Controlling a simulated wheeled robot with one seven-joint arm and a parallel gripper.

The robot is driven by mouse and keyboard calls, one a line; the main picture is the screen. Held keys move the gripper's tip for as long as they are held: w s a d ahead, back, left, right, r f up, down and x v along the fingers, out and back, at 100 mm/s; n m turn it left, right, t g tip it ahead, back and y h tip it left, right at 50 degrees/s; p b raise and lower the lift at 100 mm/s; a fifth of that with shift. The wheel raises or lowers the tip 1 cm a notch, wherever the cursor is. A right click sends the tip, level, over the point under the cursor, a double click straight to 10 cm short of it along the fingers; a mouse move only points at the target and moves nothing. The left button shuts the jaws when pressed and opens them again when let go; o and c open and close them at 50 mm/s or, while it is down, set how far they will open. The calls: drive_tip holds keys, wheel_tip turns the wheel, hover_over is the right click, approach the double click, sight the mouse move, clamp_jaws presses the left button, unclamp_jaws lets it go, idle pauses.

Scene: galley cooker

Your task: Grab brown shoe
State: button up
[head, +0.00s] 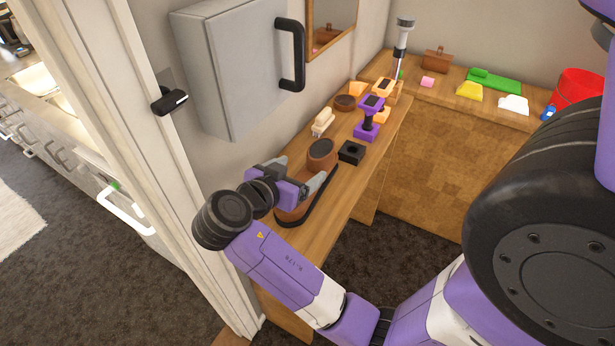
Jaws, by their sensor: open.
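A brown shoe (322,151) with a dark sole lies on the narrow wooden shelf, in the middle of the head view. Part of it is hidden behind my gripper and wrist. My gripper (300,171) is open, with its grey fingers over the shoe, one at the far side and one at the near side. The frame does not show whether the fingers touch the shoe.
A small black block (351,152), a purple stand (369,118) and a cream brush (323,121) sit just beyond the shoe. A grey wall cabinet (235,65) hangs close above on the left. A red bucket (578,92) stands at the far right.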

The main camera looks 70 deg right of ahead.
sight(311, 161)
drive_tip(key=p+x, duration=0.2)
drive_tip(key=x, duration=0.5)
drive_tip(key=shift+w+d+f, duration=0.1)
drive_tip(key=shift+d, duration=0.1)
drive_tip(key=shift+c, duration=0.2)
clamp_jaws()
